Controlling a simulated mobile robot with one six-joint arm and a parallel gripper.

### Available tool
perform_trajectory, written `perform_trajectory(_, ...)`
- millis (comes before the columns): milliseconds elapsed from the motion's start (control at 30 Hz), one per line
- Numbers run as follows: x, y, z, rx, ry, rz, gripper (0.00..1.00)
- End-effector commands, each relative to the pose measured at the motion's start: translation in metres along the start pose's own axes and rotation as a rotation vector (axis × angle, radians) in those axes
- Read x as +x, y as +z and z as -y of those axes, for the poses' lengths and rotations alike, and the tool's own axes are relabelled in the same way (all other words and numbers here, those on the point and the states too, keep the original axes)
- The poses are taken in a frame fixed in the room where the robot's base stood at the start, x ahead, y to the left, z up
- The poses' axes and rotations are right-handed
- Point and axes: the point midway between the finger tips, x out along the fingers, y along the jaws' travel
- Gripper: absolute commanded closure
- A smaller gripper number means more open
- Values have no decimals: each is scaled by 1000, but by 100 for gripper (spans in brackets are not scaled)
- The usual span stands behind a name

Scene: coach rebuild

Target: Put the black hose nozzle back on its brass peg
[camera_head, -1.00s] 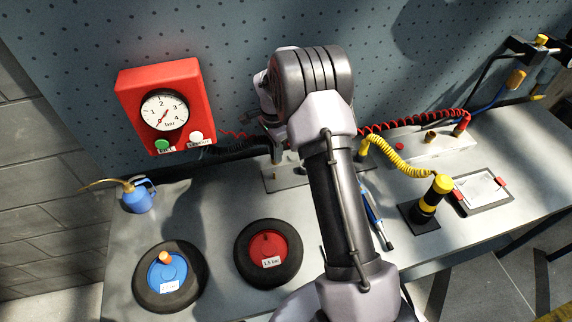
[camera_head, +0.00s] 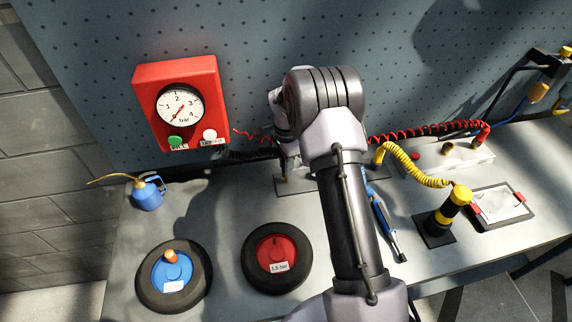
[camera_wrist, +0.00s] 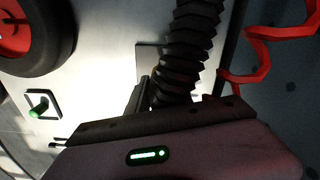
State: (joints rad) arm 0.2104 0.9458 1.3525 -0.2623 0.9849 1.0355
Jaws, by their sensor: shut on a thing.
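My gripper (camera_head: 288,162) is low over the back of the bench, largely hidden behind my arm in the head view. In the wrist view my gripper (camera_wrist: 148,95) is shut on the black hose nozzle (camera_wrist: 140,98), a dark piece at the jaws. The black ribbed hose (camera_wrist: 190,45) runs up from beside it; in the head view the hose (camera_head: 245,154) trails left along the wall. A small brass peg (camera_head: 286,179) seems to stand on a dark base plate (camera_head: 296,187) just below my gripper. The gap between nozzle and peg is hard to tell.
A red gauge box (camera_head: 202,75) hangs on the wall at left. Red (camera_head: 277,262) and blue (camera_head: 174,277) wheels lie in front. A blue pen-like tool (camera_head: 386,228), a yellow coiled hose (camera_head: 410,168) and a red coiled hose (camera_head: 420,128) are right of my arm.

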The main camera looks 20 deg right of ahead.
Motion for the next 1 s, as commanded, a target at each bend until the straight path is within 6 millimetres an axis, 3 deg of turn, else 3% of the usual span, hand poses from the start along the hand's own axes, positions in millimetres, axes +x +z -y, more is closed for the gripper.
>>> perform_trajectory(1000, 20, 0, 0, 0, -1, 0, 100)
